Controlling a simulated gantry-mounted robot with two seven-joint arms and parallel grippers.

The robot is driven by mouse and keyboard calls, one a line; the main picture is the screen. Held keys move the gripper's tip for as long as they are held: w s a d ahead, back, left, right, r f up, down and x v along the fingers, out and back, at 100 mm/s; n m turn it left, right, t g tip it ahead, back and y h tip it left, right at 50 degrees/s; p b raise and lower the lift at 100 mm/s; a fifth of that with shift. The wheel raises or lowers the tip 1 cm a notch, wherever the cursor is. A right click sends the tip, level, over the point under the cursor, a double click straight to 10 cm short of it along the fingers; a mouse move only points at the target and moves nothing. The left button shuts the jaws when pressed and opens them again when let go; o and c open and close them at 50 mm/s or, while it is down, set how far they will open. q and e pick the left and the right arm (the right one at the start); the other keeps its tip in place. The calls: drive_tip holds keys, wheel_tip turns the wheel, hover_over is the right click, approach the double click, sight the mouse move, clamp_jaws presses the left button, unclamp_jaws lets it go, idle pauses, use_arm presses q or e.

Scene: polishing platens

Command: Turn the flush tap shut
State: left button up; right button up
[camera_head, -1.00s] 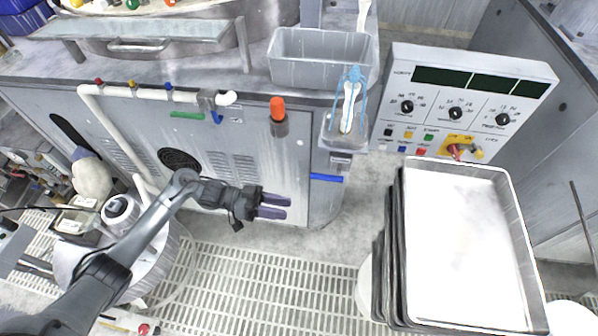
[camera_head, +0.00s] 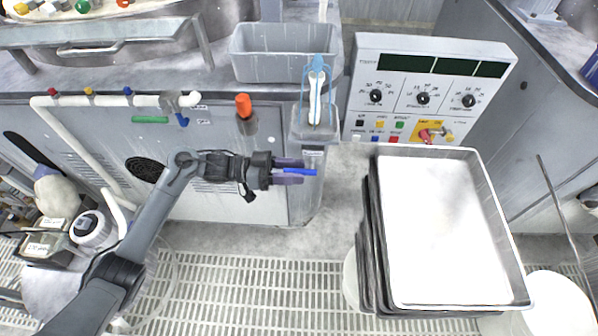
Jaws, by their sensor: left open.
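A blue lever (camera_head: 306,172) lies horizontally on the cabinet's right front corner, below a small label; it may be the flush tap, but I cannot read the label. My left gripper (camera_head: 300,171) is open, with one dark finger above the lever and one below it. The lever shows between the fingers, and its left end is hidden by the gripper. I cannot tell whether the fingers touch it. Another blue lever (camera_head: 182,120) hangs under the pipe's outlet, close to small on/off labels. My right gripper is not in view.
A white pipe (camera_head: 80,101) with coloured valves runs along the cabinet front, a green handle (camera_head: 150,119) below it. An orange-capped fitting (camera_head: 244,106) and a holder with a bottle (camera_head: 315,95) stand nearby. Stacked trays (camera_head: 520,285) and a control panel (camera_head: 365,60) are right.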

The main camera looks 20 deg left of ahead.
use_arm(q)
drive_tip(key=shift+x, duration=0.8)
clamp_jaws()
